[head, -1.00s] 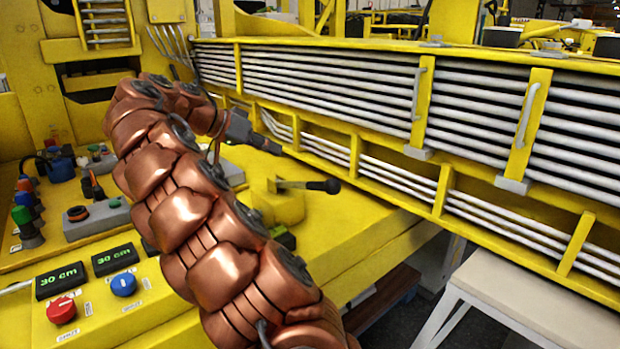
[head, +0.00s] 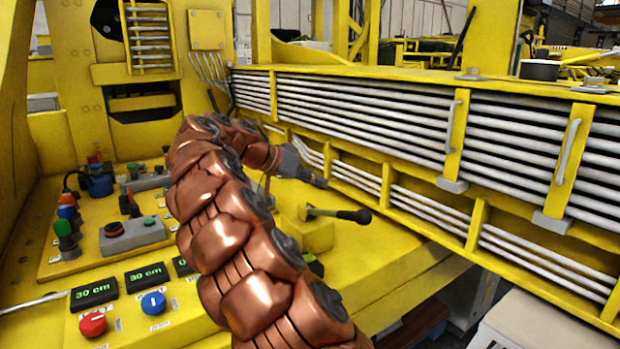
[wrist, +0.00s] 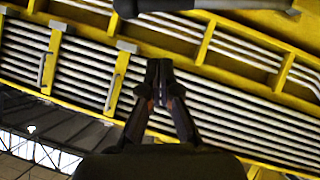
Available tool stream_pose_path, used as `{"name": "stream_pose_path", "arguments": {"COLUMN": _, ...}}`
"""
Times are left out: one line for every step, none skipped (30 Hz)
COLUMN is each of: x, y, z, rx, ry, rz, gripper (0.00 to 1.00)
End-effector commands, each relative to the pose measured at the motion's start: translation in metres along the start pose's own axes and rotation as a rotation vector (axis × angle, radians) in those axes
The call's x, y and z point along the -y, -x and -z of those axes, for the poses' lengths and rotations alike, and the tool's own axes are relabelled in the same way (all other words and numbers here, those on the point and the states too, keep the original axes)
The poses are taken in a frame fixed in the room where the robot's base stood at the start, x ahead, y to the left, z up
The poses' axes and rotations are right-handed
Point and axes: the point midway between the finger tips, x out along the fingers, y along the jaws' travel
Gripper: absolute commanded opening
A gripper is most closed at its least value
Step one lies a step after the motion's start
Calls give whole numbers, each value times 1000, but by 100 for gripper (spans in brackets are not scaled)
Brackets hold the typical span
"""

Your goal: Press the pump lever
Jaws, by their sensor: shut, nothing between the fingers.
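The pump lever (head: 337,213) is a short rod with a black grip, pointing right from a yellow block (head: 305,232) on the yellow deck. In the wrist view, a dark grip and grey rod that look like the lever (wrist: 215,4) cross the top edge. My gripper (head: 320,182) is shut and empty. In the head view it shows just above and left of the black grip, apart from it in the picture. In the wrist view, the closed fingertips (wrist: 158,68) show below the bar, with a gap between.
The yellow boom (head: 440,150) with grey pipes runs along the right, close behind my gripper. A control panel with a red button (head: 93,323), a blue knob (head: 153,303) and green displays is at left. Small joysticks (head: 65,235) stand behind it.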

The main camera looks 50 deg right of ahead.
Motion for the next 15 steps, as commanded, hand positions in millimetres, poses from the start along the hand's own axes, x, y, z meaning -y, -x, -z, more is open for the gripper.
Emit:
{"name": "stream_pose_path", "arguments": {"x": -3, "y": -7, "z": 0, "rx": 3, "ry": 0, "rz": -7, "gripper": 0}}
{"name": "stream_pose_path", "arguments": {"x": -3, "y": -11, "z": 0, "rx": 3, "ry": 0, "rz": -7, "gripper": 0}}
{"name": "stream_pose_path", "arguments": {"x": -3, "y": -16, "z": 1, "rx": 1, "ry": -1, "rz": -5, "gripper": 0}}
{"name": "stream_pose_path", "arguments": {"x": -2, "y": -19, "z": 2, "rx": 1, "ry": -1, "rz": -4, "gripper": 0}}
{"name": "stream_pose_path", "arguments": {"x": -2, "y": -23, "z": 2, "rx": 1, "ry": -1, "rz": -5, "gripper": 0}}
{"name": "stream_pose_path", "arguments": {"x": -3, "y": -29, "z": 1, "rx": 2, "ry": -1, "rz": -6, "gripper": 0}}
{"name": "stream_pose_path", "arguments": {"x": -3, "y": -34, "z": 1, "rx": 3, "ry": -1, "rz": -6, "gripper": 0}}
{"name": "stream_pose_path", "arguments": {"x": -3, "y": -38, "z": 1, "rx": 3, "ry": 0, "rz": -6, "gripper": 0}}
{"name": "stream_pose_path", "arguments": {"x": -2, "y": -44, "z": 1, "rx": 3, "ry": 0, "rz": -5, "gripper": 0}}
{"name": "stream_pose_path", "arguments": {"x": -3, "y": -50, "z": 1, "rx": 3, "ry": 0, "rz": -7, "gripper": 0}}
{"name": "stream_pose_path", "arguments": {"x": -3, "y": -54, "z": 1, "rx": 4, "ry": 0, "rz": -7, "gripper": 0}}
{"name": "stream_pose_path", "arguments": {"x": -3, "y": -60, "z": 2, "rx": 3, "ry": -1, "rz": -6, "gripper": 0}}
{"name": "stream_pose_path", "arguments": {"x": -2, "y": -64, "z": 1, "rx": 2, "ry": -1, "rz": -4, "gripper": 0}}
{"name": "stream_pose_path", "arguments": {"x": -2, "y": -65, "z": -2, "rx": 1, "ry": 0, "rz": -3, "gripper": 0}}
{"name": "stream_pose_path", "arguments": {"x": -2, "y": -68, "z": -6, "rx": 3, "ry": 1, "rz": -5, "gripper": 0}}
